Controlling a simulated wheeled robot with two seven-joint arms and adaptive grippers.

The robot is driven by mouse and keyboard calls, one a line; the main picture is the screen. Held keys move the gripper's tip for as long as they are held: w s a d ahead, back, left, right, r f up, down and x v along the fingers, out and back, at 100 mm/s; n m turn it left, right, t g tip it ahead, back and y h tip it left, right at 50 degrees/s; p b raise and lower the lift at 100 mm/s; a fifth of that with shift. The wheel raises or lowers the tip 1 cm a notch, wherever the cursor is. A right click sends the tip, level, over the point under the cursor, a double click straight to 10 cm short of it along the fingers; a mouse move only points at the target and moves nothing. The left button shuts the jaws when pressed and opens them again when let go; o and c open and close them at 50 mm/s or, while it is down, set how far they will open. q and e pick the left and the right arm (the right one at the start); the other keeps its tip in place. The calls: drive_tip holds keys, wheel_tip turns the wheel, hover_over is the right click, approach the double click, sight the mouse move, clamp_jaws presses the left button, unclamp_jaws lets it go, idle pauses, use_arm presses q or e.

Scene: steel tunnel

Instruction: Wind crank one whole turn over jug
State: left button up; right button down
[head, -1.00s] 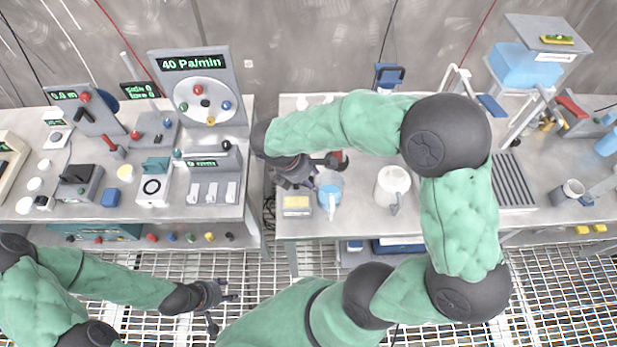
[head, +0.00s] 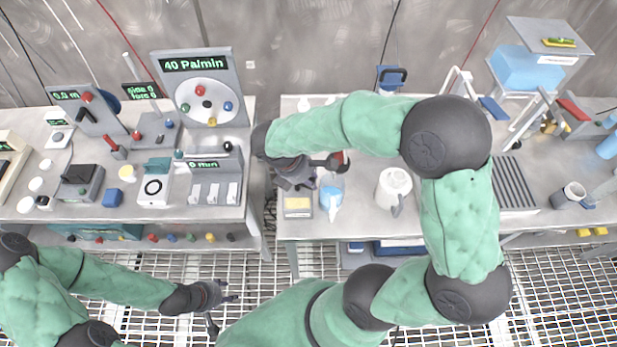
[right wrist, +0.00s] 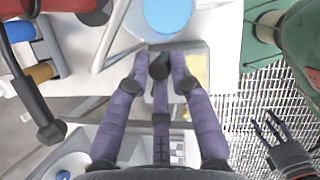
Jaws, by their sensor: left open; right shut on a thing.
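My right gripper (head: 312,172) is over the left end of the middle table. In the right wrist view its fingers (right wrist: 160,72) are shut around a black knob (right wrist: 158,66), which I take to be the crank's grip; the rest of the crank is largely hidden. A jug with light blue contents (head: 331,198) stands just in front of and right of that gripper; a round blue surface, likely the jug's contents, shows in the right wrist view (right wrist: 168,14). My left gripper (head: 214,304) is open and empty, low over the grated floor; it also shows in the right wrist view (right wrist: 272,135).
A white mug (head: 394,187) stands right of the jug. A pale tray with a yellow pad (head: 298,207) lies at the table's front left corner. A red bar with a black end (right wrist: 22,75) is near in the right wrist view. The left bench (head: 235,128) holds panels reading "40 Pa/min".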

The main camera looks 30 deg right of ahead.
drive_tip(key=shift+s+m+g, duration=0.25)
drive_tip(key=shift+m+g, duration=0.05)
drive_tip(key=shift+m, duration=0.1)
drive_tip(key=shift+s+a+m+g+p, duration=0.15)
drive_tip(key=shift+a+m+g+p, duration=0.2)
drive_tip(key=shift+m+p, duration=0.5)
drive_tip(key=m, duration=0.1)
drive_tip(key=a+m+g+p, duration=0.1)
drive_tip(key=m, duration=0.1)
drive_tip(key=shift+s+y, duration=0.15)
drive_tip(key=shift+y, duration=0.25)
drive_tip(key=m, duration=0.1)
drive_tip(key=a+m+g+p, duration=0.1)
drive_tip(key=m, duration=0.1)
drive_tip(key=shift+y, duration=0.4)
drive_tip(key=shift+a+f+m+g+y+p, duration=0.15)
drive_tip(key=shift+a+m+y+p, duration=0.15)
drive_tip(key=shift+m, duration=0.5)
drive_tip(key=shift+a+m+g+y+p, duration=0.1)
drive_tip(key=shift+a+m+y+p, duration=0.15)
drive_tip(key=shift+m, duration=0.5)
drive_tip(key=shift+a, duration=0.1)
drive_tip(key=c, duration=1.2)
unclamp_jaws()
drive_tip(key=shift+o, duration=0.2)
drive_tip(key=shift+w, duration=0.2)
